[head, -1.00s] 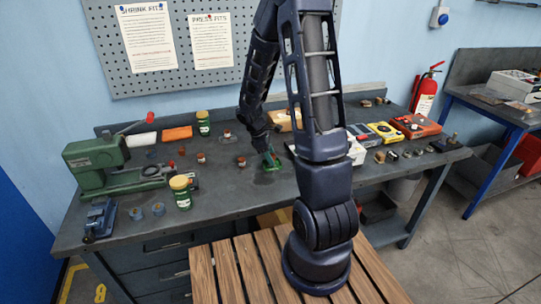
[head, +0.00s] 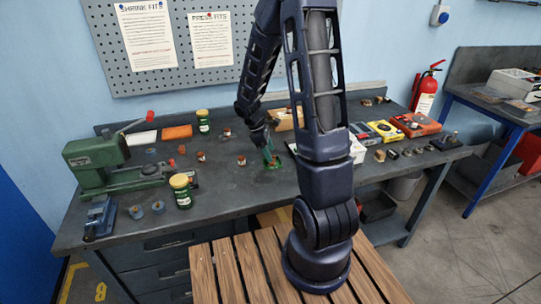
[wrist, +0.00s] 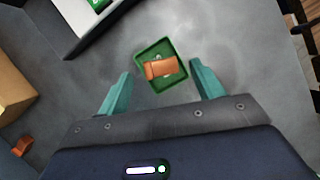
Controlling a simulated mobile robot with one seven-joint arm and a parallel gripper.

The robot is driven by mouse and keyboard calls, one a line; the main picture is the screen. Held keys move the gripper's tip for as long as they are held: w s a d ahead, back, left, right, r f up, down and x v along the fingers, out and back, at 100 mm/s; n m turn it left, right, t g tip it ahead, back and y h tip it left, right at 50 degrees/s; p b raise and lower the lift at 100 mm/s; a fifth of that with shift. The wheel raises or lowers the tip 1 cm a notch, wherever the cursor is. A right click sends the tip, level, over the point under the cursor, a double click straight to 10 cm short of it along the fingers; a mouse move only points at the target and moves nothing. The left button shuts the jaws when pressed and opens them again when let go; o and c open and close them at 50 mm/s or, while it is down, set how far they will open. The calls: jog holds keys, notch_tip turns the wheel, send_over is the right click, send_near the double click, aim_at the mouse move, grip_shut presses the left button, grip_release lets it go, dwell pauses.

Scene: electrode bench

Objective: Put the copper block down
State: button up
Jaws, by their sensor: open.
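The copper block (wrist: 162,68) is a small orange-brown piece lying in a shallow green tray (wrist: 177,84) in the wrist view. My gripper (wrist: 160,92) is open, with its two teal fingers apart on either side of the tray's near part. The block lies ahead of the fingertips, and nothing is held between them. In the head view my gripper (head: 270,158) is low over the bench, above the green tray (head: 273,167). The block cannot be made out there.
A green press (head: 110,165) and green jars (head: 181,190) stand at the left. Several small copper-coloured pieces (head: 241,160) stand left of my gripper. Coloured boxes (head: 415,125) sit at the right. A white-edged dark object (wrist: 90,22) lies near the tray.

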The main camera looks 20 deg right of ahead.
jog(key=v, duration=1)
jog(key=s+d+r+m+t+y, duration=0.2)
jog(key=s+r+m, duration=0.4)
jog(key=s, duration=0.5)
jog(key=s+d+r+m+t+y, duration=0.1)
jog(key=s+r+m+t+y, duration=0.1)
jog(key=s+r+m+t, duration=0.2)
jog(key=s+r+m, duration=0.3)
jog(key=s+r, duration=0.4)
jog(key=shift+d+m, duration=0.3)
jog(key=shift+d, duration=0.1)
jog(key=shift+r, duration=0.15)
